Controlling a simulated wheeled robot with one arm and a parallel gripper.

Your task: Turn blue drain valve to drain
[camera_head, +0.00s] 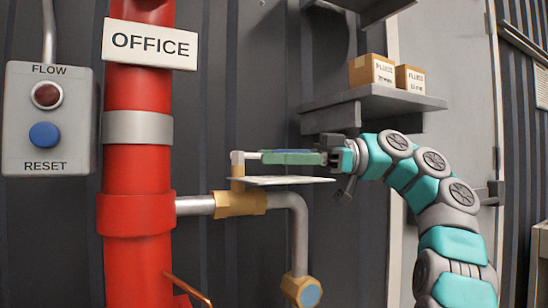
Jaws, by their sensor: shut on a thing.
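The drain valve has a brass body (240,203) on the grey side pipe and a short brass stem above it. Its lever (290,157) has a blue-green grip and lies level, pointing right from the stem. My gripper (326,157) reaches in from the right and is shut on the right end of the lever. The fingertips are small and partly hidden here. A thin white plate (280,180), seen nearly edge-on, sits just under the lever; I cannot read it.
A red riser pipe (138,240) with an OFFICE sign (150,44) stands at left, beside a FLOW/RESET box (48,118). The side pipe (298,235) bends down to a brass fitting (302,290) with a blue face. A shelf (375,100) holds two cartons above my gripper.

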